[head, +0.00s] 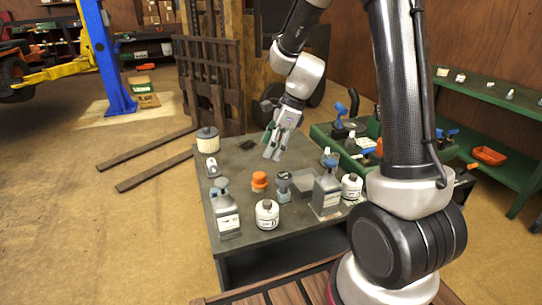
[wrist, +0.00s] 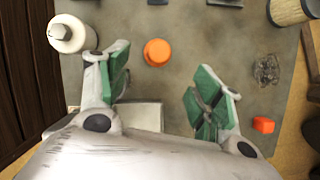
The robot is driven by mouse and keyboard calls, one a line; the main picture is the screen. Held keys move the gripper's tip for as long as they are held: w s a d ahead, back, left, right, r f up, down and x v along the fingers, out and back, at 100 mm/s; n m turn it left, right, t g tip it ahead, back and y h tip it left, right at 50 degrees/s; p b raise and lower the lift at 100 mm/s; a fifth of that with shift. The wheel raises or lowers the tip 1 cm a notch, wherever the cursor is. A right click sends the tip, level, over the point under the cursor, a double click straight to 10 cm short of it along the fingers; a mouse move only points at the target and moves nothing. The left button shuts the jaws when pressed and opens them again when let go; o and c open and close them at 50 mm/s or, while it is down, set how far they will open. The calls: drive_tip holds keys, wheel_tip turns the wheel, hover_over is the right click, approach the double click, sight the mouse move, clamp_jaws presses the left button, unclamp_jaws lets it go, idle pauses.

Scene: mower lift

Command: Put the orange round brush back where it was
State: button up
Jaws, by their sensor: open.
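The orange round brush (head: 260,181) stands on the dark table, near the middle of its top. In the wrist view it shows from above as an orange round shape (wrist: 157,52), beyond the gap between my fingers. My gripper (head: 272,155) hangs above the back part of the table, pointing down. In the wrist view my gripper (wrist: 163,88) has its green-padded fingers wide apart with nothing between them. The brush is apart from both fingers.
On the table are a grey jug (head: 228,219), a white canister (head: 267,214), another jug (head: 327,193) and a filter-like cylinder (head: 207,141). A grey flat plate (wrist: 141,114) lies below my fingers. Green shelving (head: 500,95) stands right; forklift tines (head: 150,150) lie left.

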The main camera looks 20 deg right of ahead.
drive_tip(key=s+d+r+n+t+h, duration=0.1)
drive_tip(key=s+d+r+n, duration=0.3)
drive_tip(key=s+r+n, duration=0.6)
drive_tip(key=s+d+r+n+t+h, duration=0.1)
drive_tip(key=s+d+r+n, duration=0.2)
drive_tip(key=s+n, duration=0.2)
drive_tip(key=s+d+r+n+t+h, duration=0.1)
drive_tip(key=s+d+r+n+h, duration=0.1)
drive_tip(key=s+n, duration=0.4)
drive_tip(key=s+d, duration=0.1)
drive_tip(key=s, duration=0.3)
drive_tip(key=shift+s+d+r, duration=0.25)
drive_tip(key=shift+d+r, duration=0.05)
drive_tip(key=shift+r, duration=0.1)
